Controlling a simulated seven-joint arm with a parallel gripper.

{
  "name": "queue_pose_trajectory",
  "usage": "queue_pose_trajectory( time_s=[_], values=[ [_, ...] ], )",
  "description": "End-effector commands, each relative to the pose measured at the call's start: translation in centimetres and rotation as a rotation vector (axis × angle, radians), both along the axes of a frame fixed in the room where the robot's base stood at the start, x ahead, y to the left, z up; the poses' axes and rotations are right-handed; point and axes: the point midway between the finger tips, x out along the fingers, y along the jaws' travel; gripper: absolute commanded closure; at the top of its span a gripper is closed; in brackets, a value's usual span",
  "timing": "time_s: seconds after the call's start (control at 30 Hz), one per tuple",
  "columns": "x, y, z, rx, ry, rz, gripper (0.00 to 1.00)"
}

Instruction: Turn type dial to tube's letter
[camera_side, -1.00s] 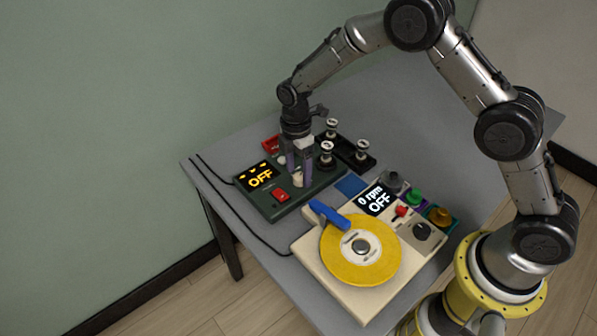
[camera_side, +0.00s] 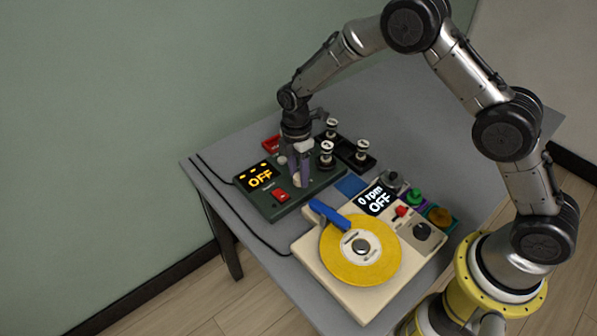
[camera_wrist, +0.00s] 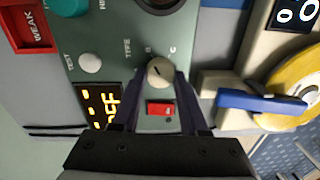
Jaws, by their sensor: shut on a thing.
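The type dial (camera_wrist: 160,72) is a cream knob on the dark green tester (camera_side: 262,206). In the wrist view the letters B and C show beside it, with TYPE printed to its left, and a dark pointer mark on its top. My gripper (camera_wrist: 158,80) is shut on the dial, a purple finger on each side. In the side view my gripper (camera_side: 302,178) is over the tester and partly hides the dial. The tubes (camera_side: 327,152) stand upright at the tester's back and in a black tray (camera_side: 345,145); their letters are too small to read.
The tester has a display reading OFF (camera_side: 260,178) and a red switch (camera_side: 281,196). To its right is a cream machine with a yellow disc (camera_side: 350,262) and a blue arm (camera_side: 328,213). A red WEAK bin (camera_wrist: 32,25) lies behind the tester.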

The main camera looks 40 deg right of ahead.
Motion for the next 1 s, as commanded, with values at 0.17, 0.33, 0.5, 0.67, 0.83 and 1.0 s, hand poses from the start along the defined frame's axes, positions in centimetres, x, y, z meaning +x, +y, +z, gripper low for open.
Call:
queue_pose_trajectory(
  time_s=[0.17, 0.33, 0.5, 0.67, 0.83, 1.0],
  values=[
    [-0.03, -0.02, 0.04, 0.0, 0.001, -0.025, 1.0],
    [0.01, -0.04, 0.07, 0.0, 0.001, -0.099, 1.0],
    [0.03, -0.08, 0.09, 0.0, 0.001, -0.226, 1.0],
    [0.06, -0.13, 0.08, 0.0, 0.002, -0.376, 1.0],
    [0.07, -0.22, 0.09, -0.001, 0.001, -0.538, 1.0],
    [0.09, -0.26, 0.11, 0.0, 0.002, -0.693, 1.0]
  ],
)
